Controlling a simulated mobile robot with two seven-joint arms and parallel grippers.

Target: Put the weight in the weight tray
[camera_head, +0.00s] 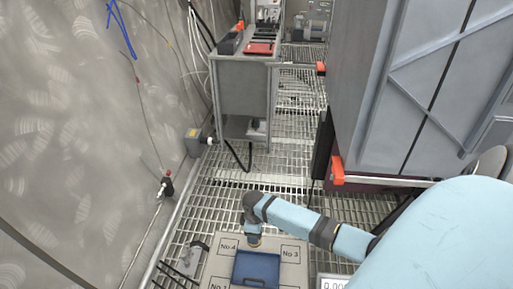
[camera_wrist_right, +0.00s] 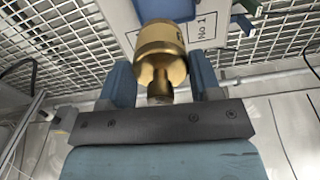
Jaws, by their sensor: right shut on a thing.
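A brass weight (camera_wrist_right: 160,55) is between the two blue fingers of my right gripper (camera_wrist_right: 160,85) in the right wrist view. The gripper is shut on its narrow neck, and its wide body sticks out beyond the fingers. In the head view my right gripper (camera_head: 253,237) is at the far edge of a blue square tray (camera_head: 257,268), which sits on a pale board (camera_head: 222,262) marked with numbers. The weight is too small to make out clearly there. I cannot tell whether it touches anything. My left gripper is not in view.
A digital display (camera_head: 333,283) is right of the board. A grey bracket (camera_head: 195,257) is on its left. A grey cabinet (camera_head: 245,90) stands farther back, and a large grey enclosure (camera_head: 410,90) with orange-red corners stands at right. Grating floor (camera_head: 290,165) lies open between them.

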